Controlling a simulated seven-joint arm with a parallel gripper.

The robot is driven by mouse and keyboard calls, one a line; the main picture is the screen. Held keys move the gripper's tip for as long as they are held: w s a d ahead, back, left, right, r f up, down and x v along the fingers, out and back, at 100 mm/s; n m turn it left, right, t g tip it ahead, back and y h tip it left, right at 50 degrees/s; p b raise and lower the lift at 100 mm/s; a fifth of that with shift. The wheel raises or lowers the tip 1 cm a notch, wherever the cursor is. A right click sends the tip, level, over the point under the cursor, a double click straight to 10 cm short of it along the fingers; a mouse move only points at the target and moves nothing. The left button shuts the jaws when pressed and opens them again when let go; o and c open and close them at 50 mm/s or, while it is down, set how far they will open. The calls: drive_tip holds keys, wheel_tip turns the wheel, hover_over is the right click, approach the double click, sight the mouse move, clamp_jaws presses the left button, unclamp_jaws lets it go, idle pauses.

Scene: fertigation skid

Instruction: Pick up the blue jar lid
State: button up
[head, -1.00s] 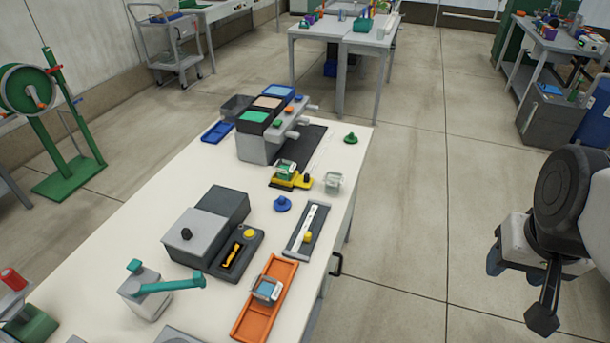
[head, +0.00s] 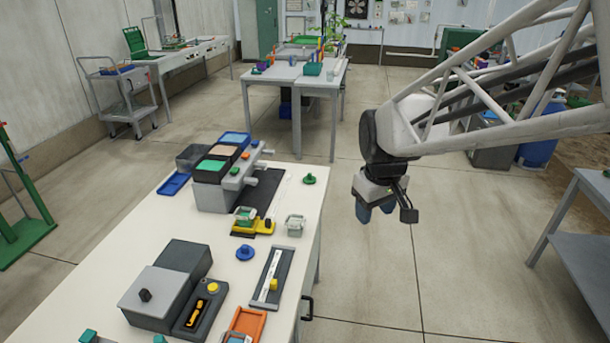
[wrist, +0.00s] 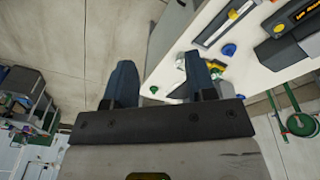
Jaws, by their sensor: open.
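The blue jar lid (head: 245,253), round with a raised knob, lies on the white table between the yellow fixture and the slide gauge. It also shows in the wrist view (wrist: 229,50), beyond my fingers. My gripper (head: 374,213) hangs in the air to the right of the table, past its edge, over the floor. In the wrist view its two blue fingers (wrist: 157,82) are spread apart with nothing between them. The lid is well apart from the gripper.
Near the lid on the white table (head: 120,290) are a clear jar (head: 295,225), a yellow fixture (head: 253,228) holding a jar, a slide gauge (head: 269,283) and a grey box unit (head: 170,285). A green lid (head: 309,179) lies near the far right edge.

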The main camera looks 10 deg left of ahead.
drive_tip(key=w+a+f+n, duration=0.35)
drive_tip(key=w+a, duration=0.25)
drive_tip(key=a, duration=0.3)
drive_tip(key=n+g, duration=0.2)
drive_tip(key=n, duration=0.5)
hover_over(244, 246)
wheel_tip(244, 246, down, 19)
drive_tip(key=shift+w+r, duration=0.1)
drive_tip(key=shift+f, duration=1.3)
drive_tip(key=shift+f, duration=0.1)
drive_tip(key=shift+f, duration=2.5)
